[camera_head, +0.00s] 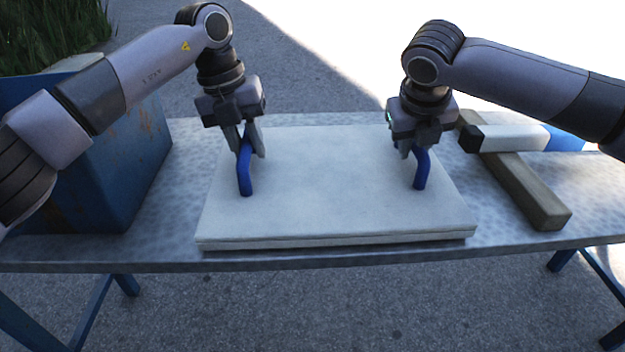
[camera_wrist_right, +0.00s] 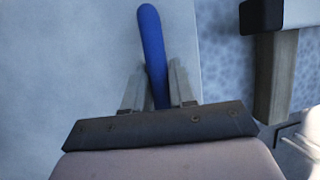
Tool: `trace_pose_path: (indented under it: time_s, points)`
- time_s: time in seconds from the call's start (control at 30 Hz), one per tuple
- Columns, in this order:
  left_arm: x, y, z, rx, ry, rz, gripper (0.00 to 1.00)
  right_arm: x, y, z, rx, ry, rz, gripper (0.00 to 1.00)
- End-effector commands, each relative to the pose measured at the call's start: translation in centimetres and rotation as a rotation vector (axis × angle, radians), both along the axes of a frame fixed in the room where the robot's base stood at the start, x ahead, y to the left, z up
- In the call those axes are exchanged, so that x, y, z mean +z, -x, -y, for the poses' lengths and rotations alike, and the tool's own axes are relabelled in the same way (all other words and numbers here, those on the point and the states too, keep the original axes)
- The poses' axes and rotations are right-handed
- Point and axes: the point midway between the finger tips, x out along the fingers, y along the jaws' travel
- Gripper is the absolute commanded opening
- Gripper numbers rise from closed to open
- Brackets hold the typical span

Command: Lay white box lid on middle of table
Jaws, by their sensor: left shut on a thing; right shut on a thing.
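The white box lid (camera_head: 325,190) is a flat white slab with two blue handles, at the middle of the grey table (camera_head: 190,215) in the head view. Its front edge is close to the table's front edge. I cannot tell whether it touches the tabletop. My left gripper (camera_head: 247,150) is shut on the left blue handle (camera_head: 245,178). My right gripper (camera_head: 412,148) is shut on the right blue handle (camera_head: 421,172). In the right wrist view, the blue handle (camera_wrist_right: 151,45) passes between the fingers of my right gripper (camera_wrist_right: 159,85).
A blue box (camera_head: 120,165) stands at the left of the table. At the right lie a wooden bar (camera_head: 525,190) and, across it, a hammer-like tool with a black end and white body (camera_head: 510,138). A narrow strip of bare table lies between lid and bar.

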Motion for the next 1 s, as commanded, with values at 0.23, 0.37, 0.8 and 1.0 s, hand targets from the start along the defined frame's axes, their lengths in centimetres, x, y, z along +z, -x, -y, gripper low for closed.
trace_pose_path:
  time_s: [0.23,0.37,0.8,1.0]
  points:
    - [-1.2,-0.1,-0.3,0.005,-0.003,0.001,0.0,-1.2,-0.1,0.3,-0.007,0.003,0.003,0.0]
    - [-1.1,0.0,-0.2,0.004,-0.004,-0.001,0.51,-1.0,0.0,0.2,-0.006,0.003,-0.001,0.51]
    - [1.0,0.0,-0.4,0.002,0.0,0.003,0.51,-1.0,0.0,0.0,0.0,0.001,0.0,0.51]
    - [5.2,0.0,-1.3,0.003,0.0,0.004,0.51,-1.0,0.0,0.0,0.0,0.001,0.0,0.51]
